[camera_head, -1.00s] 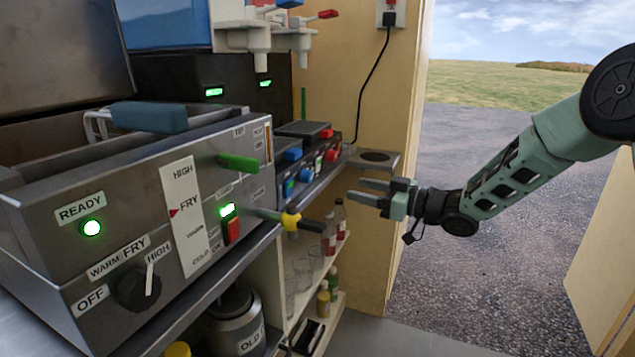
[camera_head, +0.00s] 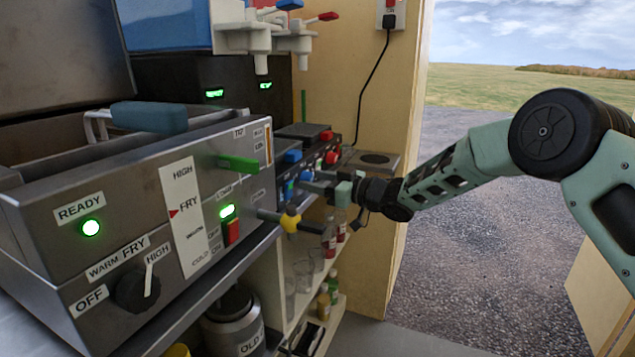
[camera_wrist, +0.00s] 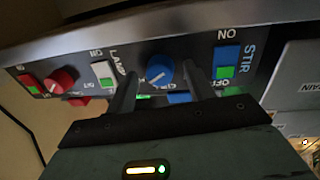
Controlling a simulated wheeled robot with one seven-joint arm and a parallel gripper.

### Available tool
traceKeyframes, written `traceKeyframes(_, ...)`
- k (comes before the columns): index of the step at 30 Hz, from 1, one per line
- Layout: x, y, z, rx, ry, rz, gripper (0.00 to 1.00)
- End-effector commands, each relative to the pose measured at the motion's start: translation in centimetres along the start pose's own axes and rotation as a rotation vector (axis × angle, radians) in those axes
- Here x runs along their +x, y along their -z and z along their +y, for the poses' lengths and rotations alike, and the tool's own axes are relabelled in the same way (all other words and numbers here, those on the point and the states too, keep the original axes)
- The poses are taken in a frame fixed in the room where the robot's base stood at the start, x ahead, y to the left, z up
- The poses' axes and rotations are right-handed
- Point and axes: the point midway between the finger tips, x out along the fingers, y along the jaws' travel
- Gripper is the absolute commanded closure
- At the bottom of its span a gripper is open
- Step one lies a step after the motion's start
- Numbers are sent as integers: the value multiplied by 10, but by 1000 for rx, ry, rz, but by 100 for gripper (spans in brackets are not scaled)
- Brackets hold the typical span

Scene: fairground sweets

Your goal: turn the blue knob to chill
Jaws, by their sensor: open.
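The blue knob (camera_wrist: 160,70) is on a dark control panel (camera_wrist: 195,62) in the wrist view, round with a pale pointer line. My gripper (camera_wrist: 161,82) is open, with one finger to the left and one to the right of the knob. I cannot tell whether either finger touches it. The lettering below the knob is partly hidden, so its setting cannot be read. In the head view my gripper (camera_head: 312,181) is at the front of the far machine with red and blue controls, and its fingers hide part of that front.
Beside the knob are a lamp switch (camera_wrist: 103,73), a blue stir switch (camera_wrist: 227,62) and a red knob (camera_wrist: 62,80). A black lever with a yellow collar (camera_head: 291,220) juts out below my gripper. The fryer (camera_head: 120,230) stands nearer, with a green handle (camera_head: 238,163).

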Motion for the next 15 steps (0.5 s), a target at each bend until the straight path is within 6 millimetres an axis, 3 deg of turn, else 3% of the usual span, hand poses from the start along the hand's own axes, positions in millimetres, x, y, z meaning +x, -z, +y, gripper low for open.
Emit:
traceKeyframes(2,0,0,0,0,0,0,53)
traceKeyframes(6,0,0,0,0,0,0,92)
traceKeyframes(15,0,-1,0,-20,0,3,92)
